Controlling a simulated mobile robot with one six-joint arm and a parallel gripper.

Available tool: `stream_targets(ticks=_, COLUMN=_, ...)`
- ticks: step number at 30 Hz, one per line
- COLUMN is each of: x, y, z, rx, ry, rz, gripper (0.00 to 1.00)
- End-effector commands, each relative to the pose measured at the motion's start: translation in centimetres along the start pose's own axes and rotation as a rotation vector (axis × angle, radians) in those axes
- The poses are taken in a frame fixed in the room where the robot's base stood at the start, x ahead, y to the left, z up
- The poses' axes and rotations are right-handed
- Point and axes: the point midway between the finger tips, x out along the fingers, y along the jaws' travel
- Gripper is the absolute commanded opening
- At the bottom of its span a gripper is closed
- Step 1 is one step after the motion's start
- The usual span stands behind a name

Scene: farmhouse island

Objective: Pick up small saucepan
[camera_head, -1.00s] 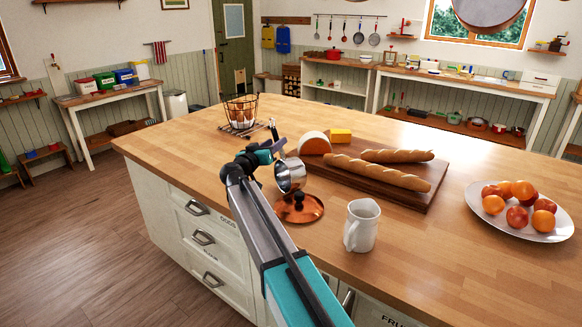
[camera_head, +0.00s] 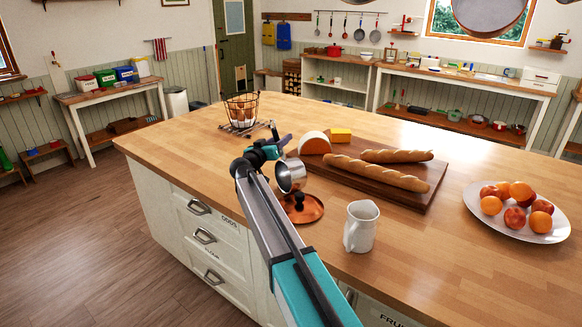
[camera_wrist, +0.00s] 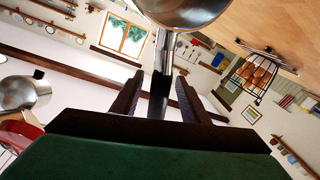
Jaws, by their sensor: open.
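The small saucepan (camera_head: 291,177) is a shiny silver pan with a dark handle, at the near edge of the wooden island, behind a copper lid (camera_head: 302,211). My gripper (camera_head: 270,148) is at its handle side, left of and above the pan body. The fingers stand apart on either side of the handle. I cannot tell whether either finger touches it.
On the island (camera_head: 440,265) are a white jug (camera_head: 361,228), a board with baguettes (camera_head: 375,174), a fruit platter (camera_head: 516,211) and a wire egg basket (camera_head: 241,109). A pan hangs overhead (camera_head: 490,14). The island's front right is clear.

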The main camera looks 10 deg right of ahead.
Motion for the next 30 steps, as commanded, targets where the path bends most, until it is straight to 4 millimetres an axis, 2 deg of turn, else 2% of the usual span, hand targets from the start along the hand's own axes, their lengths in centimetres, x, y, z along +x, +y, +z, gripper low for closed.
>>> stream_targets(ticks=1, x=0.8, y=0.0, z=-0.3, rx=-0.001, ry=-0.001, rz=0.001, gripper=0.41)
stream_targets(ticks=6, x=2.1, y=0.0, z=-0.1, rx=-0.001, ry=-0.001, rz=0.001, gripper=0.41)
stream_targets(ticks=24, x=2.3, y=0.1, z=0.1, rx=0.0, ry=-0.001, rz=0.001, gripper=0.41)
stream_targets(ticks=26, x=2.3, y=0.1, z=0.1, rx=0.0, ry=-0.001, rz=0.001, gripper=0.34)
stream_targets(ticks=30, x=2.3, y=0.1, z=0.1, rx=0.0, ry=-0.001, rz=0.001, gripper=0.11)
